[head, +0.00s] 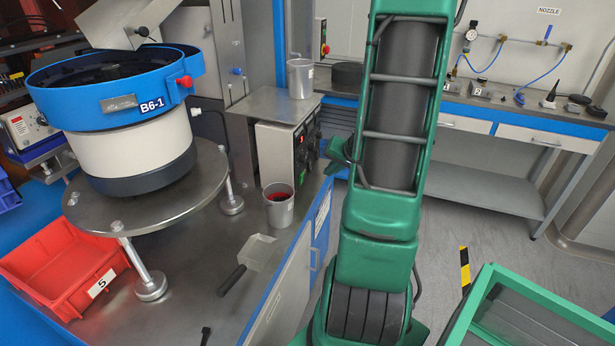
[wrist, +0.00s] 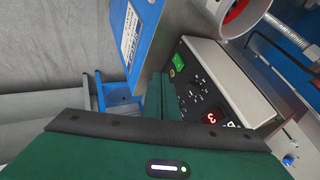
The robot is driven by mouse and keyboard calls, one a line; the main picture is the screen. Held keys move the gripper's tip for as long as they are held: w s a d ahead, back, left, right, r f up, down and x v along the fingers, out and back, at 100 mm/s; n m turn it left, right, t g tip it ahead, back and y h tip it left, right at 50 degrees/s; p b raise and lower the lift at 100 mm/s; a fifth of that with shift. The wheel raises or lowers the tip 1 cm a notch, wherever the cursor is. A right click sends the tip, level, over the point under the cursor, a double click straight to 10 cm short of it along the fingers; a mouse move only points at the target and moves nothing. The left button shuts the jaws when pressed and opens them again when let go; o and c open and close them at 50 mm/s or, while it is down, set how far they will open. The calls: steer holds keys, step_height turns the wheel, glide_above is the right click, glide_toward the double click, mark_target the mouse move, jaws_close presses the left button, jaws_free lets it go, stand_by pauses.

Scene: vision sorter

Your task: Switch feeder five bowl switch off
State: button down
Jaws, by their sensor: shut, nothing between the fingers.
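A grey control box (head: 275,150) stands on the bench behind a steel cup, its dark front panel turned to the right. In the wrist view the panel (wrist: 195,90) shows a lit green rocker switch (wrist: 178,62), several small buttons and a red digit display (wrist: 209,118). My gripper (head: 340,157) is in front of the panel, partly hidden behind my green arm. In the wrist view its fingers (wrist: 160,92) are shut and empty, just beside the panel and close to the green switch. I cannot tell whether they touch the panel.
A blue-and-white bowl feeder marked B6-1 (head: 120,110) stands on a round steel plate (head: 190,188). A red bin labelled 5 (head: 65,268), a steel cup with red contents (head: 279,210) and a scoop (head: 258,252) are nearby. Floor shows at right.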

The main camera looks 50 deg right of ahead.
mark_target(302, 179)
stand_by(0.3)
steer(key=x, duration=0.3)
steer(key=w+x, duration=0.1)
steer(key=x, duration=0.3)
steer(key=a+r+x, duration=0.1)
steer(key=x, duration=0.3)
steer(key=shift+w+a, duration=0.1)
steer(key=shift+w, duration=0.25)
steer(key=shift+w+a+r, duration=0.15)
steer(key=shift+w+a, duration=0.1)
steer(key=shift+w, duration=0.6)
steer(key=shift+r, duration=0.15)
